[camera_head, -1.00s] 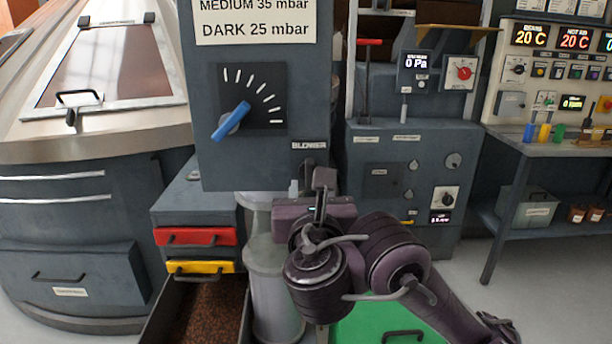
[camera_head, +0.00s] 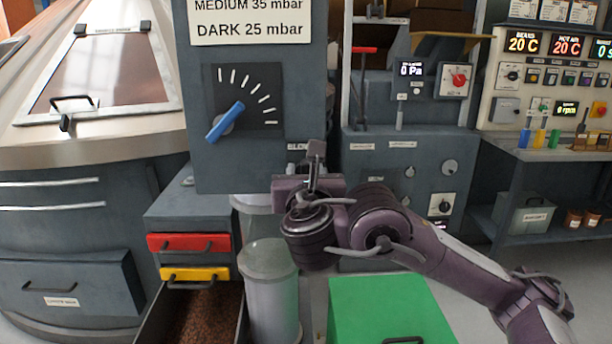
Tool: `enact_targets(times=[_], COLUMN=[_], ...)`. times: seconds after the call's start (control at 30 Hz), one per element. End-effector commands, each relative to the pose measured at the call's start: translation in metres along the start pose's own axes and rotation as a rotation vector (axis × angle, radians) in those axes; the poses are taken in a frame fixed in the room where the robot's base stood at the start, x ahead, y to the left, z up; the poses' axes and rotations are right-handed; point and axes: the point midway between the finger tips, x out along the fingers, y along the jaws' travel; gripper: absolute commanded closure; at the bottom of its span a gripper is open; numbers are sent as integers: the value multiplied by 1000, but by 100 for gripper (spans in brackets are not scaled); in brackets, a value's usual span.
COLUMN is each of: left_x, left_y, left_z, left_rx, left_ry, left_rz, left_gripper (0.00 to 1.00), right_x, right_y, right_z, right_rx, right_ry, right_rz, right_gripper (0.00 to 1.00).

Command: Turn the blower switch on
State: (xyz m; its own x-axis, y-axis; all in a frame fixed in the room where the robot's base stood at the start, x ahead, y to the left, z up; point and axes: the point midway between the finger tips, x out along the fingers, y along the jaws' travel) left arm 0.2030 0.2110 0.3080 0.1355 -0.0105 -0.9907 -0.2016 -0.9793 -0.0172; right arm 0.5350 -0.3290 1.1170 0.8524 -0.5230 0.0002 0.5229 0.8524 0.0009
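The blower label (camera_head: 296,146) is on the lower right of the grey control box (camera_head: 262,170). Only its first letters show, because my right gripper (camera_head: 316,150) covers the rest. The blower switch itself is hidden behind this gripper. My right gripper is upright in front of the box's lower right corner, its fingertips over the label area. I cannot tell whether it touches the switch, or whether its fingers are open or shut. My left gripper is not in view.
A blue dial knob (camera_head: 225,122) is on the same box, up and left of my gripper. The pressure display (camera_head: 411,69) reads 0 Pa.

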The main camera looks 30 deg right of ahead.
Motion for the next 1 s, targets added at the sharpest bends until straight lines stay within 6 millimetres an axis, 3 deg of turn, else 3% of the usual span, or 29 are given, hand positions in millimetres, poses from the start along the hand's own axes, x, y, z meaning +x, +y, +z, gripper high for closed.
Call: enact_targets(times=[0.13, 0.4, 0.73, 1.0], left_x=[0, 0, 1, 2], left_y=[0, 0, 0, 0], left_z=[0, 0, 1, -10], left_rx=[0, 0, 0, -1], left_ry=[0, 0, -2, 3], left_rz=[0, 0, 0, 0], left_gripper=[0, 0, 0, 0], right_x=[0, 0, 0, 0], right_y=[0, 0, 0, -2], right_z=[0, 0, -1, -3], right_rx=[-1, -1, 27, 176], right_ry=[0, 0, 0, 1], right_rz=[0, 0, 0, 0], right_gripper=[66, 100, 100, 100])
